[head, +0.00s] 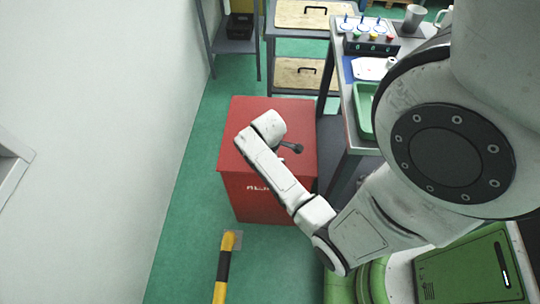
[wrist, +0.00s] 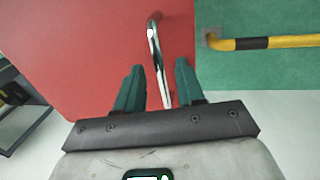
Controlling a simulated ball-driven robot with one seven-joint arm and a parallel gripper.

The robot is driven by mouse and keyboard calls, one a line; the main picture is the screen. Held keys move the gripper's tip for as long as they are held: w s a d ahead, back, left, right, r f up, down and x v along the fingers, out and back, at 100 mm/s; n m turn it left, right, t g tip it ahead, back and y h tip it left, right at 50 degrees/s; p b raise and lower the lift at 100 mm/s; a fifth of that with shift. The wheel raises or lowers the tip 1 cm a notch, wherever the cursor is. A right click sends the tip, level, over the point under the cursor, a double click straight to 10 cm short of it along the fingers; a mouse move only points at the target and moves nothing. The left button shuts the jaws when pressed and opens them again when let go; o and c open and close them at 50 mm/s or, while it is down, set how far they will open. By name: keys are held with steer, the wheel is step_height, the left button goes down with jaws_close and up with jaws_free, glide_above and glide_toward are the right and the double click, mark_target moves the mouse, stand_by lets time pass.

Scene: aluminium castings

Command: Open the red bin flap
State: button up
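The red bin (head: 240,190) stands on the green floor, with white lettering on its front, partly covered by my arm. In the wrist view its red surface (wrist: 80,45) fills the upper left. I see gaps at both sides; contact is not visible. In the head view my forearm hides the handle and fingers. I cannot make out the flap's edges.
A yellow-black barrier (head: 223,265) stands in front of the bin and also shows in the wrist view (wrist: 270,42). A workbench (head: 345,125) with a green tray (head: 364,112) is close on the right.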

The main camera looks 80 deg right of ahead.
steer(key=shift+c, duration=0.3)
jaws_close()
stand_by(0.3)
